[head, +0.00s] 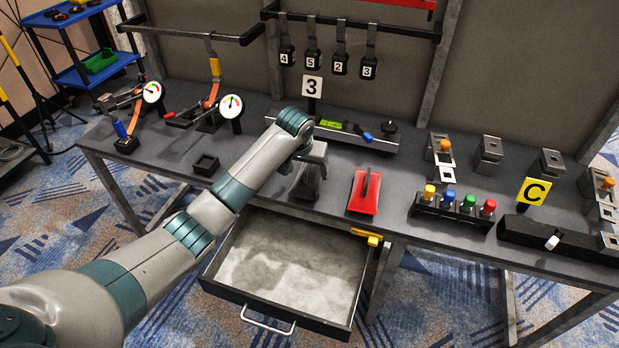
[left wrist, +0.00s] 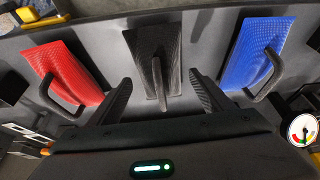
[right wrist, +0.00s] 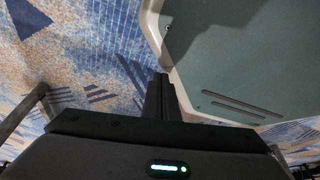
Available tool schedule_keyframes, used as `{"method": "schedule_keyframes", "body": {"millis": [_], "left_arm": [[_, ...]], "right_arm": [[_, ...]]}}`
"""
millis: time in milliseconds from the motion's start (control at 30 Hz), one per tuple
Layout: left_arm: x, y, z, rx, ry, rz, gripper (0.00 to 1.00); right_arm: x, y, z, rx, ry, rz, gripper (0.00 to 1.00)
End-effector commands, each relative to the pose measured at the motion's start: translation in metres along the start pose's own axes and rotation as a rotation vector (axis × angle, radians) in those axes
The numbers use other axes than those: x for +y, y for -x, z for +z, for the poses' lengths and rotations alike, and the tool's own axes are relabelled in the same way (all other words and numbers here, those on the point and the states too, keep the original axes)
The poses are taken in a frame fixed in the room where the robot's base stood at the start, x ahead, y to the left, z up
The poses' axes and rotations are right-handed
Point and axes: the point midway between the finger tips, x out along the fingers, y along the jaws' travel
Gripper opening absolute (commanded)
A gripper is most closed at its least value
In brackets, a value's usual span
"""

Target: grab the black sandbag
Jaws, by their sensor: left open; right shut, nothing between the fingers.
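The black sandbag (left wrist: 148,60), with a dark handle standing up from it, lies between two others in the left wrist view. My left gripper (left wrist: 160,95) is open, one finger on each side of the handle's near end; I cannot tell if they touch. In the head view my left gripper (head: 309,175) covers most of the black bag. A red sandbag (left wrist: 66,78) lies left of it and a blue sandbag (left wrist: 256,55) right of it. The red bag also shows in the head view (head: 361,197); the blue is hidden behind my arm. My right gripper (right wrist: 160,98) is shut and empty above carpet.
Gauges (head: 231,106) stand at the left.

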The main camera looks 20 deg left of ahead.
Motion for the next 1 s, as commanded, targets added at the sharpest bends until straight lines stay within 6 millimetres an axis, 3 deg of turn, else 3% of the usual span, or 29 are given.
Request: {"method": "schedule_keyframes", "body": {"millis": [467,567,800,1000], "left_arm": [[0.0,-0.007,-0.001,-0.002,0.0,-0.001,0.73],[0.0,-0.015,-0.002,-0.003,0.001,-0.001,0.73],[0.001,-0.042,-0.004,-0.002,0.0,-0.001,0.73],[0.001,-0.052,-0.004,0.0,-0.001,-0.001,0.73]], "right_arm": [[0.003,0.001,-0.01,0.008,0.0,0.003,0.0],[0.003,0.004,-0.001,-0.014,0.0,0.003,0.0],[0.005,0.01,0.041,-0.093,-0.001,0.005,0.0],[0.005,0.013,0.05,-0.107,-0.002,0.006,0.0]]}}
